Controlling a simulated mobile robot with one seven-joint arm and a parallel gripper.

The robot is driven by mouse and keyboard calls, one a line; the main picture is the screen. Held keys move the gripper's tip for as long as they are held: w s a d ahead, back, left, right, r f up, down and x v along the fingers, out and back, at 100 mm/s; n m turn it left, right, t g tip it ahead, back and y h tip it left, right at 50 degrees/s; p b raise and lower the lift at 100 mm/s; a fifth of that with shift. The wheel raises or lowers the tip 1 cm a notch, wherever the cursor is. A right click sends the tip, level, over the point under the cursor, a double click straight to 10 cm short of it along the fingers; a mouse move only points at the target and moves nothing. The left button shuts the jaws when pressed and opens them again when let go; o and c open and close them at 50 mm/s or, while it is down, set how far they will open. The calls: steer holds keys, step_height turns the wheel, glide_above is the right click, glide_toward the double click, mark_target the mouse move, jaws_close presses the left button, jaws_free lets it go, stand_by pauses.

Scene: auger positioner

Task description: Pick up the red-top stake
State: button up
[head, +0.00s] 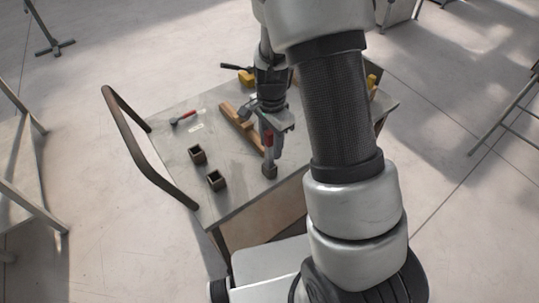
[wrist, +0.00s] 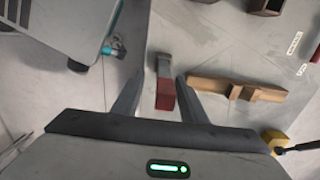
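The red-top stake (head: 267,139) stands about upright near the front edge of the work table, its grey lower part ending at a small dark block (head: 269,171). In the wrist view the stake's red top (wrist: 165,97) faces the camera, with its grey shaft beyond.
Two open square sockets (head: 197,155) (head: 217,180) stand left of the stake. A wooden cross-shaped piece (head: 239,127) lies close behind it. A red-handled tool (head: 184,118) lies farther left, and a yellow object (head: 246,79) at the back. A curved handle rail (head: 133,145) rises at the table's left edge.

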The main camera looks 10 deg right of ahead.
mark_target(270, 152)
steer(key=f, duration=0.4)
steer(key=shift+w+a+f, duration=0.15)
steer(key=shift+w+f, duration=0.15)
steer(key=shift+f, duration=0.05)
jaws_close()
